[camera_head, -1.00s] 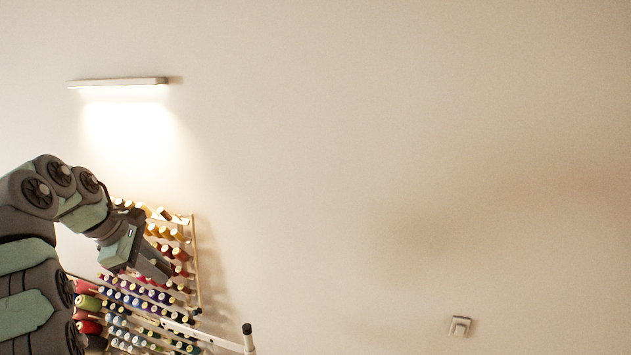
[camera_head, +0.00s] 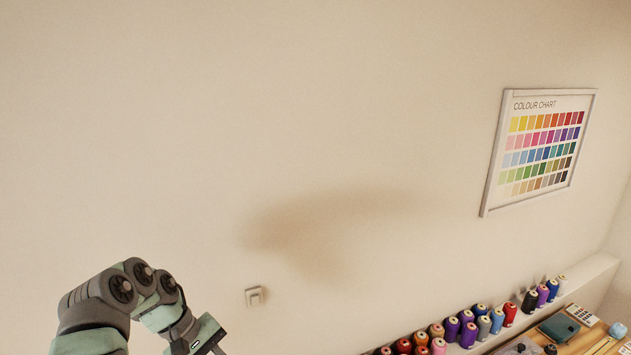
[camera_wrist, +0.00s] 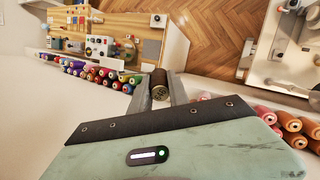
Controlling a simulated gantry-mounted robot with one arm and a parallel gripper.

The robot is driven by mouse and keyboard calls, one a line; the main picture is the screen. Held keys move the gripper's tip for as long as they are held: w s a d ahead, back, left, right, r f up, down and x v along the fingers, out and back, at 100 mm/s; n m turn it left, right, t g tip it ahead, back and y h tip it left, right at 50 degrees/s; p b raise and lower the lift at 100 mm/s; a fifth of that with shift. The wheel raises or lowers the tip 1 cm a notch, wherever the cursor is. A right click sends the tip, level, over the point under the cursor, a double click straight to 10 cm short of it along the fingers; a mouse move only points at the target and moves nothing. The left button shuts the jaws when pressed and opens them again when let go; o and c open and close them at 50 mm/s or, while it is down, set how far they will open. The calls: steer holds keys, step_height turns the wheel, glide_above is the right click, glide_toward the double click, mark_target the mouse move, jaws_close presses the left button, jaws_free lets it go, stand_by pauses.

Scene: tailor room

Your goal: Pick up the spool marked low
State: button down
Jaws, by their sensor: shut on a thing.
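In the wrist view, my gripper (camera_wrist: 162,97) is shut on a dark olive-brown spool (camera_wrist: 160,82), which sits between the two fingers with its round end towards the camera. No label marking it low can be read. The floor and a table show well below it, so the spool is held in the air. In the head view, my gripper (camera_head: 218,346) is at the bottom edge, mostly cut off, and the held spool does not show there.
A row of coloured thread spools (camera_head: 452,328) stands along a ledge by the wall, beside a work table (camera_head: 592,334) with a teal item (camera_head: 559,327). A colour chart (camera_head: 538,150) hangs above. A wall switch (camera_head: 254,297) is near my arm. More spools (camera_wrist: 292,123) lie at right in the wrist view.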

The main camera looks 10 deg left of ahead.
steer(key=s+d+f+m+g, duration=0.1)
steer(key=d+f+m, duration=0.3)
steer(key=d, duration=1)
steer(key=s+d+f+m+g+y, duration=0.1)
steer(key=d+f+m+g, duration=0.2)
steer(key=d, duration=1.2)
step_height(320, 180, down, 2)
steer(key=m, duration=0.3)
steer(key=shift+s+g+y, duration=0.25)
steer(key=shift+g+y, duration=0.05)
steer(key=shift+g, duration=0.1)
